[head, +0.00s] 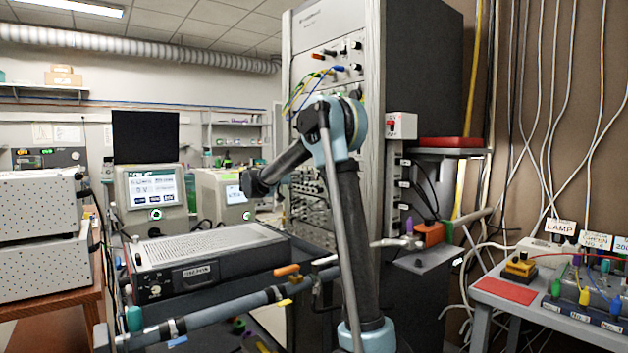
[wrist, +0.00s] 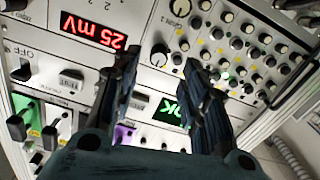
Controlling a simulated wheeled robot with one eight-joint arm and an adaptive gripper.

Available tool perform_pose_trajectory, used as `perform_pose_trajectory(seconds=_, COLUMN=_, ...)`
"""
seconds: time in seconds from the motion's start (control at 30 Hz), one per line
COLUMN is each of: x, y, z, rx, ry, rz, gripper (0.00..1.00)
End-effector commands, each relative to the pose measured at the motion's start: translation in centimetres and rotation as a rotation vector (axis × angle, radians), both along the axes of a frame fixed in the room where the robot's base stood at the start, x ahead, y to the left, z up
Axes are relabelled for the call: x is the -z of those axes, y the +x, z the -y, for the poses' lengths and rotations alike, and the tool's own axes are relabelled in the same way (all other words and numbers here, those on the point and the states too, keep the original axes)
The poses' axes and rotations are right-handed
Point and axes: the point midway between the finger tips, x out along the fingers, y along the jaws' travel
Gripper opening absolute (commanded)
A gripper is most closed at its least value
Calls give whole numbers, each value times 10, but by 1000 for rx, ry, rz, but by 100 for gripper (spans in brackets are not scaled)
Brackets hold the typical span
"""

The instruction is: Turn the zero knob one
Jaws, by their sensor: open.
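The wrist view faces an instrument panel (wrist: 75,62), seen upside down, with a red "25 mV" display (wrist: 93,30). My gripper (wrist: 160,66) is open and empty in front of it, a dark finger on each side. A black knob (wrist: 159,54) shows between the fingertips. I cannot read a zero label on it, nor tell whether it is the zero knob. No contact is visible. Another black knob (wrist: 201,6) is at the top, and rows of small knobs (wrist: 218,34) fill the right. In the head view, my gripper cannot be made out.
A green "OK" display (wrist: 170,112) is partly behind the right finger. Switches (wrist: 17,127) stick out at lower left. In the head view, a tall instrument rack (head: 374,75) stands behind my arm, with cables on its front. A grey-topped box (head: 205,250) is at left.

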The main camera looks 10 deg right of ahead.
Motion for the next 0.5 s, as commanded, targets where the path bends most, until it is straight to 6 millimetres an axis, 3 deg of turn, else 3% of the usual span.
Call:
perform_pose_trajectory(seconds=0.23, x=0, y=18, z=32, rx=2, ry=0, rz=0, gripper=41)
perform_pose_trajectory(seconds=0.5, x=0, y=25, z=44, rx=0, ry=0, rz=0, gripper=41)
